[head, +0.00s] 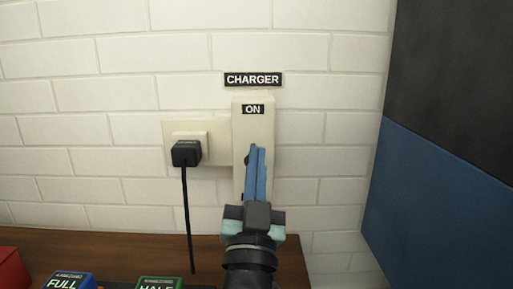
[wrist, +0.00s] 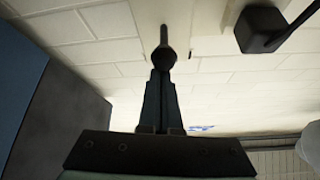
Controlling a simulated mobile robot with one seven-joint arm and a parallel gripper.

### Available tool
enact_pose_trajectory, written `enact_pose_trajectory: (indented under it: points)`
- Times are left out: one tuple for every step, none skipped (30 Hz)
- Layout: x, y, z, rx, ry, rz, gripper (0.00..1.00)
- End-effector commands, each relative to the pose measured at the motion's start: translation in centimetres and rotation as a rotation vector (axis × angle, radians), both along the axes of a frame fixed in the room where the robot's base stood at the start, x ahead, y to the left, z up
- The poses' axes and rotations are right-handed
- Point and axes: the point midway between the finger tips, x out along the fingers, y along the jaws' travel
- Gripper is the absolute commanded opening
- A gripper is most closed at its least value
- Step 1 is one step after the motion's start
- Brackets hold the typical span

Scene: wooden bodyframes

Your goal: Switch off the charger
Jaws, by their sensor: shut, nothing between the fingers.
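The charger switch is a cream wall box (head: 239,119) with an "ON" label (head: 253,110) near its top. A "CHARGER" sign (head: 253,79) is on the wall above it. In the head view, a small dark part of the switch lever (head: 247,160) shows at the left edge of my fingers; the rest is hidden. In the wrist view, the dark lever (wrist: 164,57) with a round base stands just beyond my fingertips. My gripper (head: 258,149) is shut and empty, in front of the box below the label. It also shows in the wrist view (wrist: 161,78). I cannot tell whether it touches the lever.
A black plug (head: 186,153) with a hanging cable sits in a socket left of the box. A wooden counter below holds a blue "FULL" block (head: 70,280), a green "HALF" block (head: 159,282) and a red object (head: 12,268). A blue and black panel (head: 440,190) stands at right.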

Motion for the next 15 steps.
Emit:
enact_pose_trajectory:
  points:
    - [0.0,0.0,-1.0,0.001,0.001,0.001,0.0]
    - [0.0,0.0,-1.2,0.0,0.002,0.0,0.0]
    - [0.1,0.0,-1.5,0.0,0.003,0.0,0.0]
    - [0.1,0.0,-1.6,0.001,0.003,0.0,0.0]
    - [0.1,0.0,-1.8,0.001,0.003,0.0,0.0]
    - [0.1,0.0,-2.1,0.0,0.003,0.0,0.0]
    - [0.1,0.0,-2.3,0.0,0.003,0.0,0.0]
    - [0.2,0.0,-2.5,0.001,0.003,0.001,0.0]
    - [0.2,0.0,-2.7,0.002,0.003,0.002,0.0]
    - [0.3,0.0,-2.9,0.002,0.004,0.002,0.0]
    - [0.3,0.1,-3.1,0.001,0.004,0.001,0.0]
    - [0.4,0.0,-3.3,0.001,0.004,0.001,0.0]
    - [0.4,0.0,-3.4,0.0,0.004,0.001,0.0]
    - [0.5,0.0,-3.5,0.0,0.004,0.001,0.0]
    - [0.5,0.0,-3.7,0.001,0.004,0.001,0.0]
